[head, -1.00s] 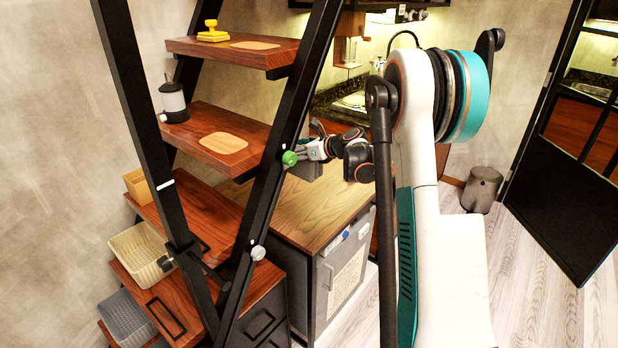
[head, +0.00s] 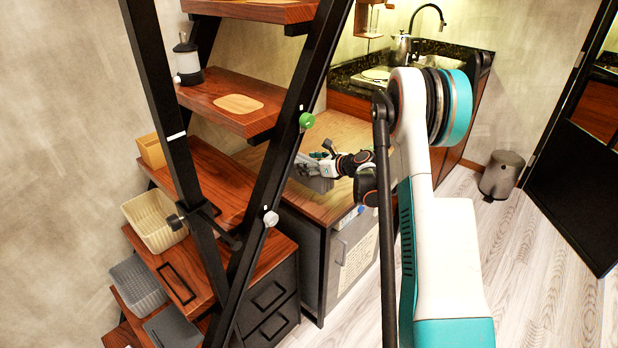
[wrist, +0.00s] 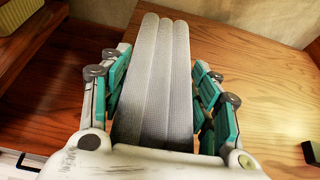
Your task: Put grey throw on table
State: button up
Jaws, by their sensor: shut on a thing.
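The grey throw (wrist: 155,80) is a folded, ribbed bundle between the teal-padded fingers of my gripper (wrist: 160,95). In the head view my gripper (head: 322,166) is shut on the throw (head: 315,182), which shows as a small grey patch partly hidden by the fingers. The throw is low over the wooden top of the table (head: 345,130), a grey cabinet behind the black stair post. The table top also fills the right of the wrist view (wrist: 265,120). I cannot tell whether the throw touches the wood.
Stair treads hold a lantern (head: 187,62), a cream basket (head: 153,222) and a grey basket (head: 138,283). A small dark block (wrist: 311,152) is at the right in the wrist view. The table top around is mostly bare.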

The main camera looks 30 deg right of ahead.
notch_tip(320, 180, down, 4)
jog(key=shift+f+b, duration=0.2)
jog(key=shift+b, duration=0.6)
jog(key=shift+r, duration=0.15)
jog(key=o, duration=1.3)
jog(key=shift+f, duration=0.2)
jog(key=shift+c, duration=0.2)
